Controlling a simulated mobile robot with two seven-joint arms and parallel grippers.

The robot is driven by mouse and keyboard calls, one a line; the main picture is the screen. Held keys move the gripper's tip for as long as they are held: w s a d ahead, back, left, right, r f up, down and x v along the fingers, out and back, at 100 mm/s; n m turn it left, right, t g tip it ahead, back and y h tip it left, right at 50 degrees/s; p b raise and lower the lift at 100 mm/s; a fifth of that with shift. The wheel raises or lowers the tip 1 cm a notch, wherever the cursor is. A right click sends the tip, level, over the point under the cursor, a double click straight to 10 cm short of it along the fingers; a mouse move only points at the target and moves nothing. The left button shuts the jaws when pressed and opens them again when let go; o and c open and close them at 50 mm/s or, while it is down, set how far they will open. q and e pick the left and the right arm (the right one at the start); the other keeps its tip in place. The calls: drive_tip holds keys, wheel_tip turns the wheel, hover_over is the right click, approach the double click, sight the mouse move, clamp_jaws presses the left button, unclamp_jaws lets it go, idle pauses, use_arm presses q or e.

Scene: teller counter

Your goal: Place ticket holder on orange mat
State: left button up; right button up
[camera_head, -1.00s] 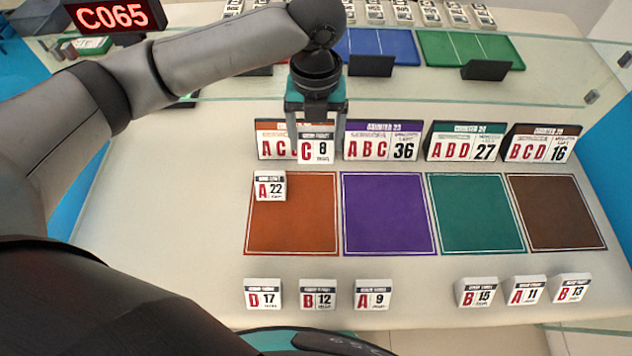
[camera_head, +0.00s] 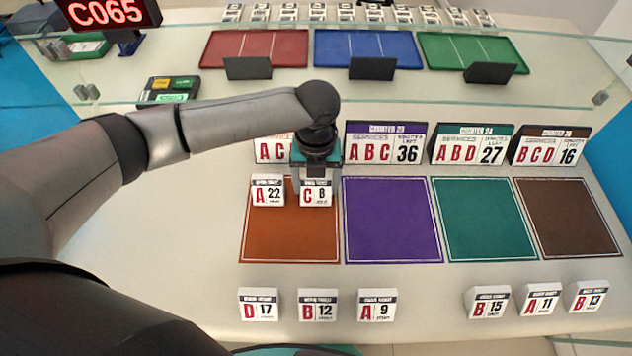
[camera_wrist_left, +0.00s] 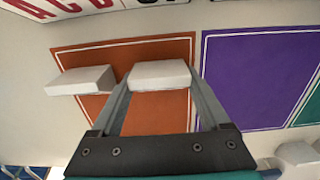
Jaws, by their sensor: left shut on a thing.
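The orange mat (camera_head: 270,240) is the leftmost of the row of mats; it also shows in the left wrist view (camera_wrist_left: 130,58). My left gripper (camera_head: 317,188) is shut on the ticket holder marked C 8 (camera_head: 316,197), at the back right part of the orange mat. In the left wrist view this holder (camera_wrist_left: 160,74) sits between the two fingers. I cannot tell whether its base touches the mat. Another ticket holder, A 22 (camera_head: 267,192), stands at the mat's back left corner, a small gap to the left of C 8. My right gripper is not in view.
Purple (camera_head: 390,220), teal (camera_head: 485,218) and brown (camera_head: 568,215) mats lie empty to the right. Counter signs (camera_head: 386,145) stand behind the mats. Holders D 17 (camera_head: 258,305), B 12 (camera_head: 318,305), A 9 (camera_head: 376,305) and others line the front. A glass pane crosses behind.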

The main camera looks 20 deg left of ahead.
sight(316, 181)
use_arm(q)
drive_tip(key=o, duration=1.2)
drive_tip(key=shift+f, duration=0.1)
drive_tip(key=shift+o, duration=0.2)
wheel_tip(316, 181, up, 12)
drive_tip(key=p, duration=0.3)
drive_tip(key=shift+r, duration=0.2)
